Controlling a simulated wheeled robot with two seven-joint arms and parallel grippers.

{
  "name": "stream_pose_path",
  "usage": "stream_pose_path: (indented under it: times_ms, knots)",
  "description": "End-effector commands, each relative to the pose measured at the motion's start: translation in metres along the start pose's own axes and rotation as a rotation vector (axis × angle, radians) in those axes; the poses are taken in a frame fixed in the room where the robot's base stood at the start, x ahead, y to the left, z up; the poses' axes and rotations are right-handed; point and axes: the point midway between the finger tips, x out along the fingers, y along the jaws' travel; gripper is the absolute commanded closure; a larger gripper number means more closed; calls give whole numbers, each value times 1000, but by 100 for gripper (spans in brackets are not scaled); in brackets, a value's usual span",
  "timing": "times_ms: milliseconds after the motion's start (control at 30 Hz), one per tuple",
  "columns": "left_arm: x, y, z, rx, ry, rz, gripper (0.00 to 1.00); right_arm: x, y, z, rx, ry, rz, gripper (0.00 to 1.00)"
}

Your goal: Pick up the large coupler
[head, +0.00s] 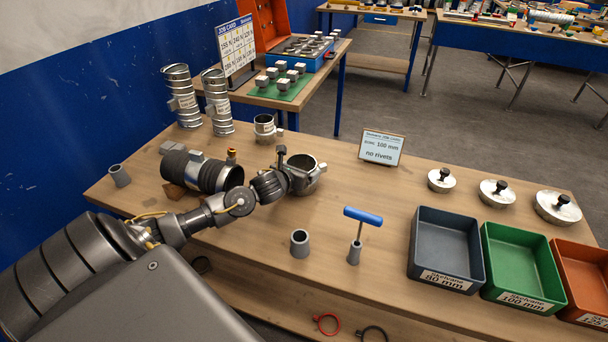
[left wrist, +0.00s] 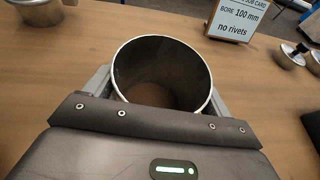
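The large coupler (head: 306,172), a short metal cylinder with an open top, stands upright on the workbench near its middle. In the left wrist view its round rim and dark inside (left wrist: 162,75) fill the middle. My left gripper (head: 292,172) is at the coupler, with one finger on each side of its wall (left wrist: 160,95). The fingers lie very close to the wall, but I cannot tell whether they press on it. The gripper's body hides the coupler's near lower side. My right gripper is not in view.
A smaller coupler (head: 265,129) stands behind. A dark duct (head: 202,171) lies left, near two spiral ducts (head: 217,103). A sign (head: 381,148) stands behind right. A grey cup (head: 300,243) and a blue-handled tool (head: 362,217) stand in front. Bins (head: 418,240) are at right.

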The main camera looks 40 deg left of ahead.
Motion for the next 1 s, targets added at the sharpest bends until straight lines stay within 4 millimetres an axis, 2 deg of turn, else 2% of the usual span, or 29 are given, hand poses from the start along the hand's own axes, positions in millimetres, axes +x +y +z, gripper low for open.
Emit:
stream_pose_path:
  times_ms: [67, 367, 467, 600, 867, 1000]
  knots:
    - [0, 0, 0, 0, 0, 0, 45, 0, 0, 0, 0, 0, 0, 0]
    - [-1, 0, 3, 1, -3, -1, 45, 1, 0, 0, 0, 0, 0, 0]
    - [-3, 0, 9, 0, -5, -1, 45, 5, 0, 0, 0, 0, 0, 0]
    - [-11, 1, 30, 5, -10, -1, 45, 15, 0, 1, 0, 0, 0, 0]
    - [-76, -27, 72, 5, -8, -4, 45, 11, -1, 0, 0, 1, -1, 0]
    - [-108, -46, 72, 3, -4, -4, 45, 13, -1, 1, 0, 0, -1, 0]
